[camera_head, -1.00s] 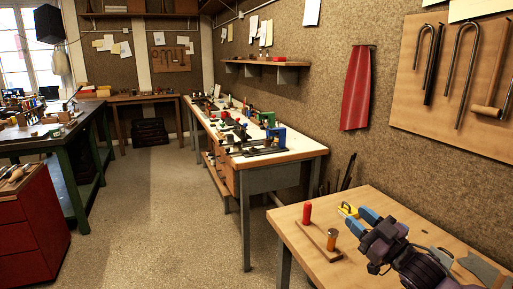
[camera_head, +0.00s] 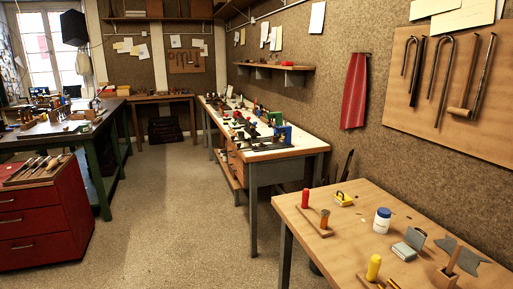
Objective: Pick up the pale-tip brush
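I cannot pick out a pale-tip brush for certain. Several long handled tools (camera_head: 38,167) lie side by side on top of the red drawer cabinet (camera_head: 45,215) at the left, too small to tell their tips. Neither of my grippers is in view.
The near table also carries a red handle (camera_head: 305,198), a yellow handle (camera_head: 374,268), a white jar (camera_head: 382,221) and a grey box (camera_head: 408,246). A long workbench (camera_head: 270,153) stands along the wall. The floor (camera_head: 180,215) between cabinet and benches is clear.

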